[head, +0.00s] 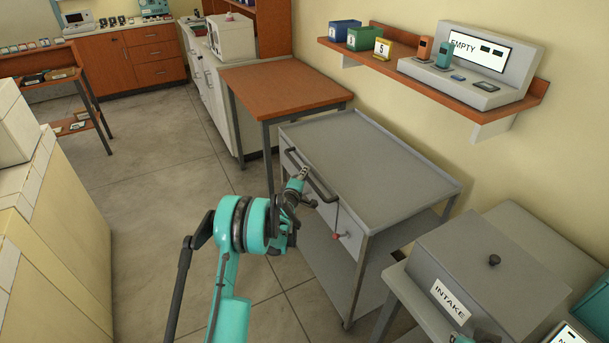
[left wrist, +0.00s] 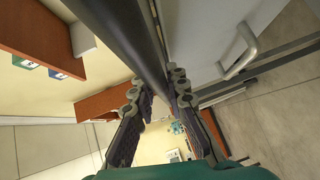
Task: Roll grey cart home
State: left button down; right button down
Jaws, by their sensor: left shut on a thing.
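The grey cart (head: 375,160) stands along the right wall, with a bare flat top, a drawer front and a lower shelf. A dark handle bar (head: 323,188) runs along its near-left edge. My left gripper (head: 302,176) is shut on this bar. In the left wrist view the bar (left wrist: 125,35) passes between the fingers of my left gripper (left wrist: 156,86). A small red piece (head: 336,237) hangs on a cord at the cart's drawer front.
A brown-topped table (head: 285,88) stands just beyond the cart. A grey box labelled INTAKE (head: 490,275) sits on a bench at the near right. A wall shelf (head: 400,72) with boxes and an EMPTY display hangs above. Open floor (head: 165,170) lies to the left.

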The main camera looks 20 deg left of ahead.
pick_arm(q)
jog(key=c, duration=1.5)
grip_release()
jog(key=shift+w+d, duration=0.25)
jog(key=shift+a, duration=0.1)
jog(key=shift+s, duration=0.6)
jog(key=s, duration=0.3)
jog(key=s+r, duration=0.1)
jog(key=s, duration=0.3)
jog(key=s+d, duration=0.1)
jog(key=s, duration=0.2)
jog(key=shift+s+r, duration=0.3)
jog(key=shift+s, duration=0.1)
jog(key=shift+d, duration=0.1)
